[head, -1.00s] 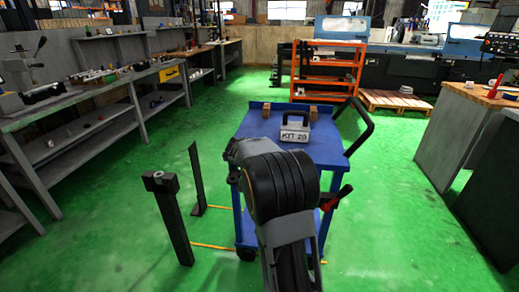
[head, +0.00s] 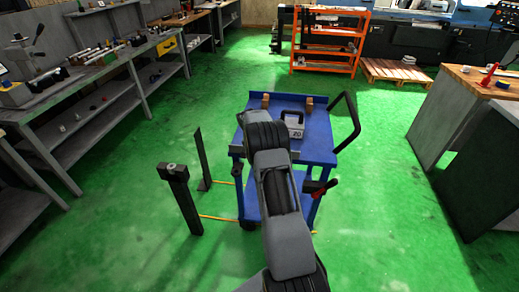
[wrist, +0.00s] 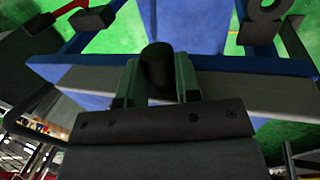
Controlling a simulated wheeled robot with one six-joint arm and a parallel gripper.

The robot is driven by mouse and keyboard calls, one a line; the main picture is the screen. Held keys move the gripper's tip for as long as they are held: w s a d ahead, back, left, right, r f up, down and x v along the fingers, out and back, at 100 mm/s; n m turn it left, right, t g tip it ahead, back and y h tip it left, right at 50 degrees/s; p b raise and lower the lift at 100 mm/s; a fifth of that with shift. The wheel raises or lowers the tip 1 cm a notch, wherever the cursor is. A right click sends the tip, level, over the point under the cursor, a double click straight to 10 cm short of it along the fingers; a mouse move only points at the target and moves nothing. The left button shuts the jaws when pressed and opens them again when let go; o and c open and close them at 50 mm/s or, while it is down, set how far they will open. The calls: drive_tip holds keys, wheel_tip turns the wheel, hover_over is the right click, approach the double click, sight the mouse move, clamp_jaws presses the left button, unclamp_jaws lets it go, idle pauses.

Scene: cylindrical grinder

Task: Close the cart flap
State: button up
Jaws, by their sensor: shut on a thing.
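The blue cart (head: 318,143) stands ahead of me, its near edge partly behind my arm. The flap, a grey panel (wrist: 235,92), runs along the cart's near edge; in the head view only a thin grey strip of it (head: 296,156) shows beside my arm. My gripper (wrist: 157,72) is shut on a dark round knob (wrist: 157,62) at the flap, one finger on each side. The gripper itself is hidden behind my arm in the head view. I cannot tell the flap's exact angle.
A grey kit box (head: 293,123) and wooden blocks (head: 306,104) sit on the cart top. A black push handle (head: 354,120) and a red-handled lever (head: 325,188) are at its right. Dark posts (head: 181,197) stand left. Green floor is clear right of the cart.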

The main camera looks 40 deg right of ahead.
drive_tip(key=shift+w+d+r+p, duration=0.1)
drive_tip(key=shift+d+p, duration=0.05)
drive_tip(key=shift+p, duration=0.2)
idle(0.3)
drive_tip(key=o, duration=0.9)
drive_tip(key=shift+r, duration=0.1)
drive_tip(key=v, duration=1.3)
drive_tip(key=shift+w+d+r, duration=0.2)
drive_tip(key=shift+w+r, duration=0.05)
drive_tip(key=shift+w, duration=0.15)
